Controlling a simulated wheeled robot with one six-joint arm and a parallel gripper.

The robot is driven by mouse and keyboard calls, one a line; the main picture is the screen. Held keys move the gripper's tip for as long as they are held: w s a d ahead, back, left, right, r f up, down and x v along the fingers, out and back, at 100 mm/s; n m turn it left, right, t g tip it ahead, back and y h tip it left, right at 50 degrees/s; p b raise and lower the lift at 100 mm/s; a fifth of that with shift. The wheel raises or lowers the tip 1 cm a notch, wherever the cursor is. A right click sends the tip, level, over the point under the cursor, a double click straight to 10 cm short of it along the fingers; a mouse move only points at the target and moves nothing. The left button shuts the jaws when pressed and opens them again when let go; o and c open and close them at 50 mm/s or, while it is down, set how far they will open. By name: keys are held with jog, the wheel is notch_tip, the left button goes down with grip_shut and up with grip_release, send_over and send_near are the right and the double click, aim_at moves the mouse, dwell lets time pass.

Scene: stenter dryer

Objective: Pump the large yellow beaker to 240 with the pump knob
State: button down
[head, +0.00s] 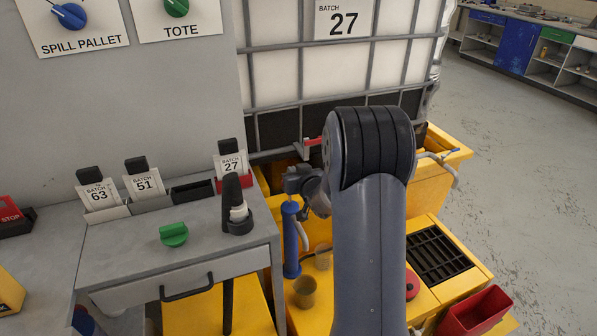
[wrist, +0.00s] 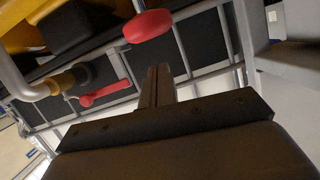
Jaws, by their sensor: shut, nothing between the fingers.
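My gripper (wrist: 157,88) is shut and empty in the wrist view, its fingers pressed together. In the head view my arm hides its fingers. A dull yellow beaker (head: 305,292) stands on the yellow pallet, left of my arm. A second, paler beaker (head: 323,256) stands behind it, partly hidden by the arm. I cannot read a level on either. A green knob (head: 173,235) sits on the grey cabinet top; no label shows that it is the pump knob. A red round knob (wrist: 148,26) is just beyond the fingertips in the wrist view, apart from them.
A caged white tote (head: 275,62) marked 27 stands behind the yellow pallet (head: 420,210). A red valve lever (wrist: 97,95) is left of my fingers. A blue cylinder (head: 291,240) hangs beside my arm. A red bin (head: 474,312) is at lower right; open floor (head: 530,180) lies beyond.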

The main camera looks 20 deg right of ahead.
jog(key=shift+s+a+f, duration=0.1)
jog(key=shift+a+f, duration=0.05)
jog(key=shift+f, duration=1.05)
notch_tip(320, 180, down, 8)
jog(key=b, duration=0.7)
jog(key=shift+s, duration=0.1)
jog(key=shift+r, duration=0.2)
